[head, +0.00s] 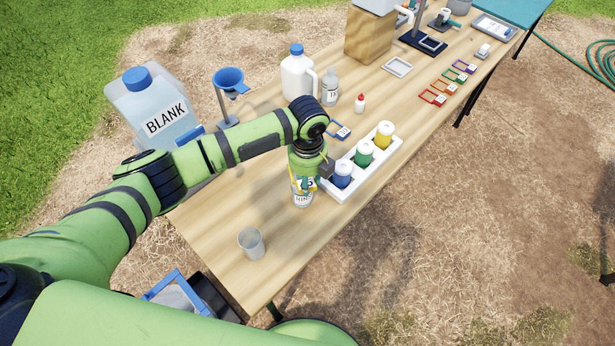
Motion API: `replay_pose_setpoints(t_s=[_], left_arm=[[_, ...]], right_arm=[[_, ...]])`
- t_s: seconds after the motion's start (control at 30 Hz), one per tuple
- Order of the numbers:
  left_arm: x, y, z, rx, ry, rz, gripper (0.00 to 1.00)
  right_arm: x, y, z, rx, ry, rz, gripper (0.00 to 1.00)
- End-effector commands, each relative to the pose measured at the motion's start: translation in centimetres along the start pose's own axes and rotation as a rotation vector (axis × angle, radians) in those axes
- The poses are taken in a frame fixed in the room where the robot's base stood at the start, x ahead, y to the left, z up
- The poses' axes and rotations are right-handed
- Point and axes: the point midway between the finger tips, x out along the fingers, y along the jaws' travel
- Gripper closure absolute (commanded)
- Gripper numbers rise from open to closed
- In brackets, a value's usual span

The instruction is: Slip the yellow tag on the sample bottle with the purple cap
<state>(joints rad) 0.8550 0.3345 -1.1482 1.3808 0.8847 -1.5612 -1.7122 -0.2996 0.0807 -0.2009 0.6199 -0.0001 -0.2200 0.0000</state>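My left gripper (304,180) points down over a clear bottle with a white label (303,199) near the front of the table. The gripper and wrist cover the bottle's top, so its cap colour is hidden. A yellow piece, apparently the yellow tag (298,183), shows at the fingertips, against the upper part of the bottle. I cannot tell whether it is around the neck or only beside it, nor whether the fingers are closed on it. My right gripper is not in view.
A white rack (335,192) with blue, green and yellow bottles stands close right of the gripper. A blue frame tag (340,131) lies behind. A clear cup (251,243) stands in front. A BLANK carboy (158,108), blue funnel (229,80) and white jug (297,77) stand at left and back.

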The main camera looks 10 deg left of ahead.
Motion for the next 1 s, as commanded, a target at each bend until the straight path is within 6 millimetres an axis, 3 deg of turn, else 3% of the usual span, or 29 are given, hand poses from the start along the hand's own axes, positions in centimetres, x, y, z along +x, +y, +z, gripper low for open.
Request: replay_pose_setpoints(t_s=[1.0], left_arm=[[1.9, 0.0, 0.0, 0.000, 0.001, 0.002, 0.82]], right_arm=[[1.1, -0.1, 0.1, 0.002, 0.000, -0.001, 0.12]])
